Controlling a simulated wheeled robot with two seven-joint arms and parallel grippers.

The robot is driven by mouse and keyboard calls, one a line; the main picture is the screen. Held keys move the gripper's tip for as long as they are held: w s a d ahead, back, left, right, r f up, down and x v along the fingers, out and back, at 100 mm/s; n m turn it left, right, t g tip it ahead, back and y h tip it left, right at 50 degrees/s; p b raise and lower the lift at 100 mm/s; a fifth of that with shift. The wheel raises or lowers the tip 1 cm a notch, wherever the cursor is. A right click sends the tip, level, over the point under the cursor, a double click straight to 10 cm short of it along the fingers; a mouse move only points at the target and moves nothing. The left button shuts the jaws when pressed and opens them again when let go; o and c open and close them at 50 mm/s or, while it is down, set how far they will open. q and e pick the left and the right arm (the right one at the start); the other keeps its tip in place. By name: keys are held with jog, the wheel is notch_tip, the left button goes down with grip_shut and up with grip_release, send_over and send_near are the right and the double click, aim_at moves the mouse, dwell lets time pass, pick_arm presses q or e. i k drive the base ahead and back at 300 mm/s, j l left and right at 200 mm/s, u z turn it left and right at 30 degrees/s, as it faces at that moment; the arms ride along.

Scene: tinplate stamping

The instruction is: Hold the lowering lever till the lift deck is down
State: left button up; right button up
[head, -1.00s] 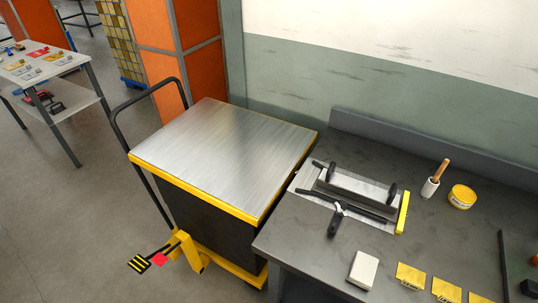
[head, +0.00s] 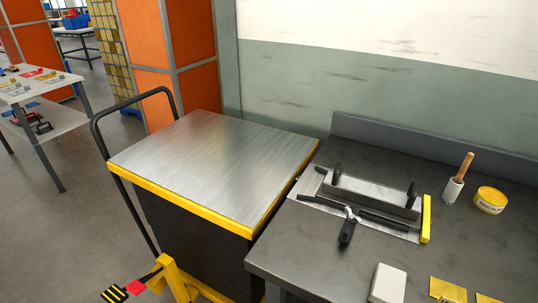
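The lift cart's deck (head: 215,165) is a flat metal plate with a yellow edge. It is raised to about the height of the bench top beside it, above a dark skirt (head: 195,240). At the cart's lower front is a yellow bracket (head: 174,278) with a dark rod. The rod leads to a red pedal (head: 136,287) and a black and yellow striped pedal (head: 114,294), close to the picture's bottom edge. Which of these is the lowering lever I cannot tell. Neither of my grippers is in view.
The dark workbench (head: 300,245) stands against the cart's right side. A push handle (head: 130,105) rises at the cart's left. Floor is clear left.

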aim_at(136, 287)
jog(key=u, duration=1.2)
